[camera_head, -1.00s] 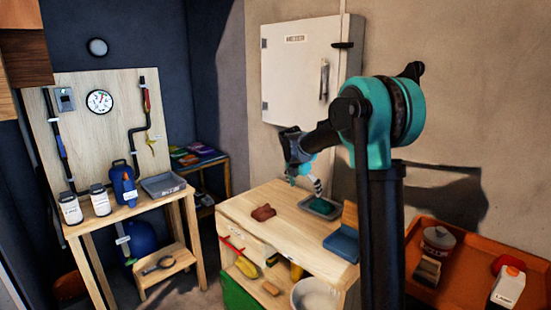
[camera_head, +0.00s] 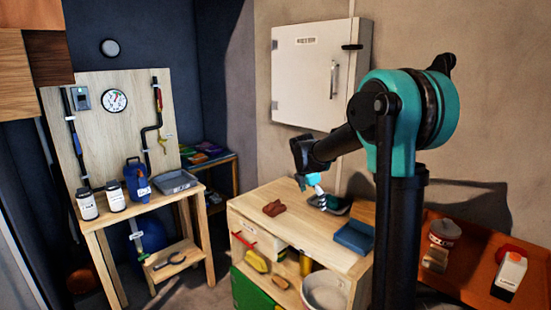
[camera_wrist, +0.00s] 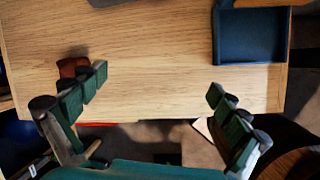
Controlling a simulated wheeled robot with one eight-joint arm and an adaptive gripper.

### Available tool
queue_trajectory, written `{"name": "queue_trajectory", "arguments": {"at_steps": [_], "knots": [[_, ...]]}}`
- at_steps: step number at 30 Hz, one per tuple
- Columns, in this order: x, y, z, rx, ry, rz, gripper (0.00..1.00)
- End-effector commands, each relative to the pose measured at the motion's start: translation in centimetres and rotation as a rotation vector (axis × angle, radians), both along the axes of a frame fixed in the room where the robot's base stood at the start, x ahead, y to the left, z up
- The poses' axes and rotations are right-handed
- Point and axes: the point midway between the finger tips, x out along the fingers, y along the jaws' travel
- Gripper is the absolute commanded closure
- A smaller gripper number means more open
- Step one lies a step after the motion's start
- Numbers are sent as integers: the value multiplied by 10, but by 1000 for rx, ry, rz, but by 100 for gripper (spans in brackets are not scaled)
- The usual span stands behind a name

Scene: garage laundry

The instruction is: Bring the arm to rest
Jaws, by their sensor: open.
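My gripper (camera_wrist: 158,82) is open in the wrist view, with its two green-padded fingers wide apart and nothing between them. Below it are the wooden workbench top (camera_wrist: 150,45) and the bench's front edge. In the head view my arm bends down over the same workbench (camera_head: 290,212); the gripper itself is small there and its fingers are hard to make out. A reddish-brown lump (camera_head: 274,208) lies on the bench, and in the wrist view (camera_wrist: 72,66) it sits partly behind the left finger.
A dark tray (camera_head: 340,209) and a blue open bin (camera_head: 354,237) stand on the bench; the bin is also at top right in the wrist view (camera_wrist: 250,48). A white wall cabinet (camera_head: 312,75) hangs behind. An orange tray (camera_head: 470,262) with containers is at right.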

Motion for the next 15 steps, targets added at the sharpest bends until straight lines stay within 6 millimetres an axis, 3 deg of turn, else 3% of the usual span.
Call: {"name": "queue_trajectory", "arguments": {"at_steps": [8,15], "knots": [[-67,-22,-15,168,-85,-380,1],[-165,-42,-48,411,-183,-939,1]]}}
